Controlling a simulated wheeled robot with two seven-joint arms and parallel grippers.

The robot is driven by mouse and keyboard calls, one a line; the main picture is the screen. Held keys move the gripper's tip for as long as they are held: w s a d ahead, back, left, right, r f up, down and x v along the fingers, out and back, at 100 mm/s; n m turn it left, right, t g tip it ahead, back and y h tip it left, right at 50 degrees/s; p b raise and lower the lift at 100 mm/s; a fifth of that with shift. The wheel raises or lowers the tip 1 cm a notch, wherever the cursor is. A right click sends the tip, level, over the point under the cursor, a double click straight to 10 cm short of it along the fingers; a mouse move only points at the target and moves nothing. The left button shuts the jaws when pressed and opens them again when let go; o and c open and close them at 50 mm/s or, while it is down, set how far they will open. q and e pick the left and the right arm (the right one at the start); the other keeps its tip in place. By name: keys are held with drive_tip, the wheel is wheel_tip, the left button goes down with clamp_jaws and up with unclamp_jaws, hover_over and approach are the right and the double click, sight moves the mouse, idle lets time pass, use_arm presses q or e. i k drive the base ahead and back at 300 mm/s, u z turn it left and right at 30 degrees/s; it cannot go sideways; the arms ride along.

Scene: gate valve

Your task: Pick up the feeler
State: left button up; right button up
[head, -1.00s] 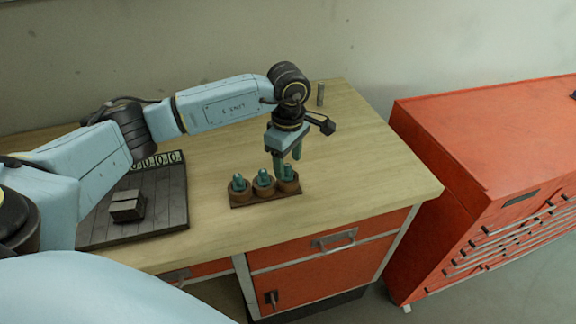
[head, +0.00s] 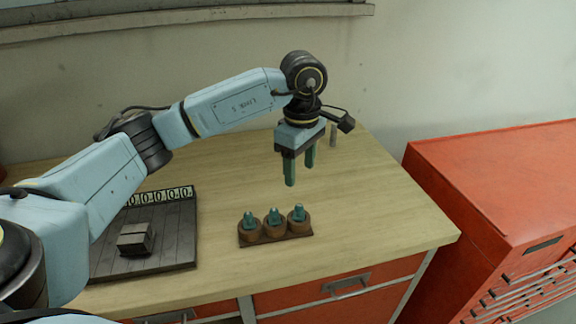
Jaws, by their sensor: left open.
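My left gripper (head: 300,170) points down over the wooden bench top, open with nothing between its two teal fingers. It is above and behind a brown holder (head: 275,239) with three round cups. A teal-topped piece stands in each cup: left (head: 250,220), middle (head: 274,216) and right (head: 298,212). A small grey upright cylinder (head: 333,135) stands at the back of the bench, right of the gripper. I cannot tell for sure which of these is the feeler. My right gripper is not in view.
A dark slatted board (head: 175,225) with a row of ring marks lies at the left, bearing a small grey block (head: 136,239). A red tool cabinet (head: 490,180) stands right of the bench. The bench top (head: 390,205) is clear at the right.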

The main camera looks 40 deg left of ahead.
sight(250, 223)
drive_tip(key=u, duration=1.45)
